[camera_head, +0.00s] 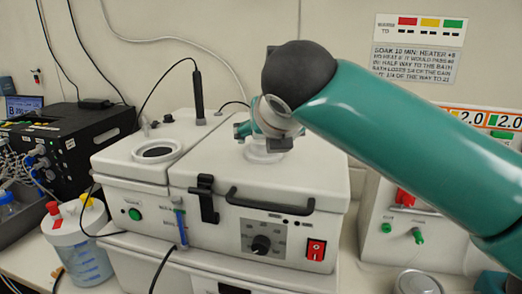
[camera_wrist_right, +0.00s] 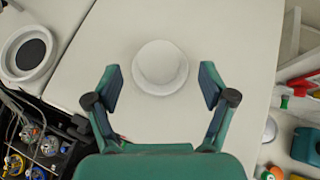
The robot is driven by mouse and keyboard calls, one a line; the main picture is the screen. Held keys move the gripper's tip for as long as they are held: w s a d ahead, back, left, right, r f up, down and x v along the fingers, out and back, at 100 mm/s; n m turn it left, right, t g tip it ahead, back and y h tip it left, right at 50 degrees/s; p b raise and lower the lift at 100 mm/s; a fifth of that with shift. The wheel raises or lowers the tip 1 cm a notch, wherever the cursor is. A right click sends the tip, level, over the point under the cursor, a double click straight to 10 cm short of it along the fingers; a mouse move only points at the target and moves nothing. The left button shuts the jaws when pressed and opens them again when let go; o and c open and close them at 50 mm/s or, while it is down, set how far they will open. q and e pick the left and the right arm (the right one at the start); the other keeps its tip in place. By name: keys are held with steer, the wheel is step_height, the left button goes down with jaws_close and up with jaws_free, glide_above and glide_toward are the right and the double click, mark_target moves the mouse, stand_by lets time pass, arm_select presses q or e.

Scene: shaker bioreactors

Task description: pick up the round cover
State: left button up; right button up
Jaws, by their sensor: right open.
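The round cover appears to be a white cap with a wider flange, lying on the large white lid of the bath unit. It shows in the head view (camera_head: 265,154) under my right gripper, and in the right wrist view (camera_wrist_right: 161,67) between and just beyond the fingertips. My right gripper (camera_wrist_right: 160,88) is open, one finger on each side of the cover, with visible gaps on both sides. In the head view my wrist and arm hide most of the gripper (camera_head: 264,138). My left gripper is not in view.
A round collar with a dark opening (camera_head: 157,151) sits on the unit's left section. A black probe (camera_head: 198,95) stands upright behind it. A black handle (camera_head: 270,200) and latch (camera_head: 204,199) project at the front. A bottle (camera_head: 78,245) stands front left; another device (camera_head: 405,225) stands right.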

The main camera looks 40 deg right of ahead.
steer(key=x, duration=0.4)
steer(key=shift+w+f, duration=0.2)
steer(key=shift+f, duration=0.1)
steer(key=shift+s, duration=0.1)
steer(key=c, duration=1.3)
steer(key=shift+r, duration=0.1)
